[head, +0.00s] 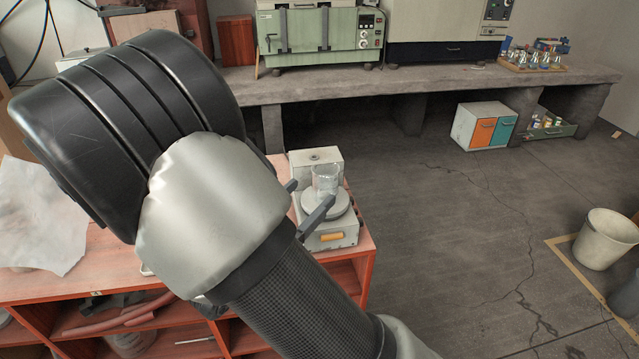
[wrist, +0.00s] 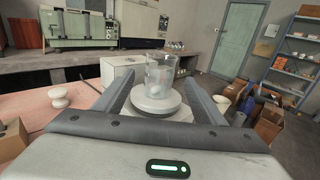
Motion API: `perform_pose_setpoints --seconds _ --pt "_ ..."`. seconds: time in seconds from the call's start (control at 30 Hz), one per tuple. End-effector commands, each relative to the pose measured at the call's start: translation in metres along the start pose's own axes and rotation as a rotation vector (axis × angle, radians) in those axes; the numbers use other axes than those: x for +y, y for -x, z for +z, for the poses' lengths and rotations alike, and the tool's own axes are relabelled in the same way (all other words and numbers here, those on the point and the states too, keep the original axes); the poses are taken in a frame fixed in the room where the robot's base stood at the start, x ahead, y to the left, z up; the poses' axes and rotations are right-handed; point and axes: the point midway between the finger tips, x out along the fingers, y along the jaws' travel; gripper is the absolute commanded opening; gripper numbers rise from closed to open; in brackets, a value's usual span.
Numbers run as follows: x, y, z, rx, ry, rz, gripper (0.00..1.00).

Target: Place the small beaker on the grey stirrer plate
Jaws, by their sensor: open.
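The small beaker (head: 325,179) is clear glass and stands upright on the round grey stirrer plate (head: 340,204), on the right end of the red shelf unit. In the wrist view the beaker (wrist: 161,73) stands on the plate (wrist: 157,104) between my fingers. My gripper (head: 312,200) is open, with one finger on each side of the beaker and plate. In the wrist view a gap shows between the glass and each finger. My arm hides much of the shelf top in the head view.
The red shelf unit (head: 362,262) has open compartments below. A white cloth or paper (head: 38,215) lies at its left. A white knob-shaped object (wrist: 59,97) stands left of my gripper. The concrete bench (head: 420,82) with equipment runs along the back.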

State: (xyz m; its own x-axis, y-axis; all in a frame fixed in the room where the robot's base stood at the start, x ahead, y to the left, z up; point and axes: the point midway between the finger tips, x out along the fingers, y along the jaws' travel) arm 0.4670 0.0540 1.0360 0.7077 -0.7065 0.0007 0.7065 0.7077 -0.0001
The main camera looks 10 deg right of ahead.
Motion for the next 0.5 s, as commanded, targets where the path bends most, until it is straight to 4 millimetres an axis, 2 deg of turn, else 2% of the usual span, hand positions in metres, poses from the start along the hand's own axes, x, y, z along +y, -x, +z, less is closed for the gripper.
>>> perform_pose_setpoints --seconds 0.1,0.2,0.33,0.43,0.5 --pt "0.001 0.023 0.000 0.000 0.000 0.004 0.64" --pt "0.001 0.035 0.000 0.001 0.000 0.002 0.64" --pt "-0.004 0.040 0.002 0.010 -0.013 -0.018 0.64" --pt "-0.029 0.030 0.008 0.071 -0.090 -0.120 0.64" --pt "-0.062 0.018 0.013 0.151 -0.196 -0.254 0.64"
